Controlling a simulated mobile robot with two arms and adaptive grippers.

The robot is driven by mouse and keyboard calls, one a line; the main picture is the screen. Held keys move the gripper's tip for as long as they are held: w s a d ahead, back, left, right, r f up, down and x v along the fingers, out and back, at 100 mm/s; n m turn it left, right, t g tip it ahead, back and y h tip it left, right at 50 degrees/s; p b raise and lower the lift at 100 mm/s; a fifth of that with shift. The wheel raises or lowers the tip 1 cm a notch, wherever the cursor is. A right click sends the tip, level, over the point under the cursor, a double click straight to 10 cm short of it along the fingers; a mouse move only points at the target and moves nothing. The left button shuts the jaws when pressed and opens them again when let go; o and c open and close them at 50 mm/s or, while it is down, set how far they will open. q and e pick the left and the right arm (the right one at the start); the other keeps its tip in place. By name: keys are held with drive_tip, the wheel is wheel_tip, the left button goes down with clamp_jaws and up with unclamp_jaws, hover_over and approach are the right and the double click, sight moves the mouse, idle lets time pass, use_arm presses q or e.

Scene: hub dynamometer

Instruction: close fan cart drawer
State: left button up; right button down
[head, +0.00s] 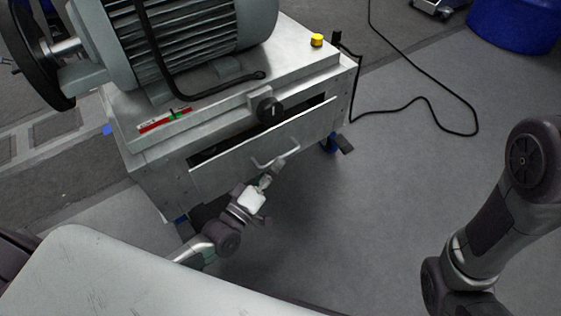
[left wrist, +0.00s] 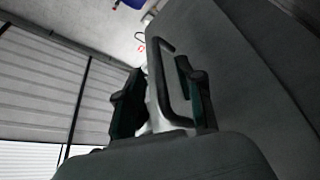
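The fan cart (head: 155,175) is a grey metal box with a big motor on top. Its drawer (head: 225,172) stands part-way out, with a dark gap above and behind its front panel. The drawer has a bar handle (head: 268,164) at the middle of its front. My left gripper (head: 272,172) is at the handle. In the left wrist view the handle (left wrist: 163,85) shows between the two fingers of my left gripper (left wrist: 162,100), which are spread apart. Whether a finger touches it, I cannot tell. My right arm is at the right; its gripper is out of view.
The grey motor (head: 190,40) and a black knob (head: 269,110) are above the drawer. A yellow button (head: 317,40) is on the cart's top. A black cable (head: 425,98) lies on the floor near a blue drum (head: 515,25).

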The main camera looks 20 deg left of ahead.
use_arm(q)
drive_tip(key=shift+b+x, duration=0.4)
drive_tip(key=shift+x, duration=1.2)
clamp_jaws()
